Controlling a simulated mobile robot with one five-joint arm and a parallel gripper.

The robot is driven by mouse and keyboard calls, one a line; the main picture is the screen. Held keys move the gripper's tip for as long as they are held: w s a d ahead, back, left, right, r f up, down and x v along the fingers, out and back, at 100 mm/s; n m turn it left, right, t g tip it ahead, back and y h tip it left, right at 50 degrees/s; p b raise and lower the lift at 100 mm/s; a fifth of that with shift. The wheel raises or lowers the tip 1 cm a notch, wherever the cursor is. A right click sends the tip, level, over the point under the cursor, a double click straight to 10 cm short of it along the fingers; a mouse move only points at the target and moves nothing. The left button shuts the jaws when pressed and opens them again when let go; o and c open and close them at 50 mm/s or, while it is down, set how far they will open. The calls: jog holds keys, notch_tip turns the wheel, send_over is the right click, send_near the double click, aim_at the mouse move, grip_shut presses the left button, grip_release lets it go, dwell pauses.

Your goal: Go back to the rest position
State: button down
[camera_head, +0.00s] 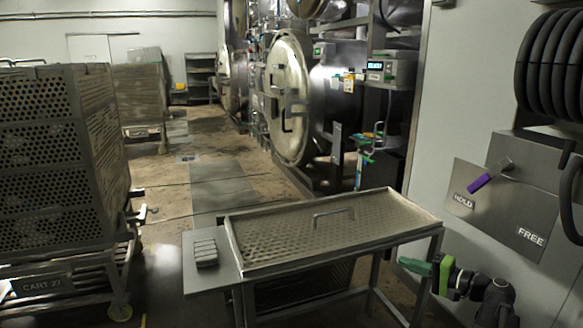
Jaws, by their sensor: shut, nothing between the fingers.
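My gripper (408,265) shows at the lower right, at the end of my dark arm with green parts. Its green fingers point left and are closed with nothing held. It is beside the right end of the perforated tray table, below the wall plate, and appears apart from both. Whether any part touches the table frame is hard to tell.
A steel table bears a perforated tray (270,262) with a handle. A purple-handled lever (482,183) on the wall plate points toward HOLD, away from FREE. A cart of perforated crates (50,160) stands left. Round autoclave doors (290,97) stand behind. The middle floor aisle is clear.

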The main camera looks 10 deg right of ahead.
jog(key=w+a+f+n+g, duration=0.1)
jog(key=a+f+n+g, duration=0.2)
jog(key=a, duration=0.4)
jog(key=w+a+f+g, duration=0.1)
jog(key=a+f+g, duration=0.2)
jog(key=a+f, duration=0.35)
jog(key=s+a+f+n+g+h, duration=0.3)
jog(key=s+a+f+g+h, duration=0.15)
jog(key=a, duration=0.35)
jog(key=s+a+f+n+g+h, duration=0.35)
jog(key=a+f, duration=0.25)
jog(key=a, duration=0.3)
notch_tip(320, 180, up, 33)
jog(key=h+p, duration=0.1)
jog(key=p, duration=3.2)
jog(key=shift+d+n+t, duration=0.2)
jog(key=shift+n+t, duration=0.1)
jog(key=shift+n, duration=0.05)
jog(key=shift+s, duration=0.1)
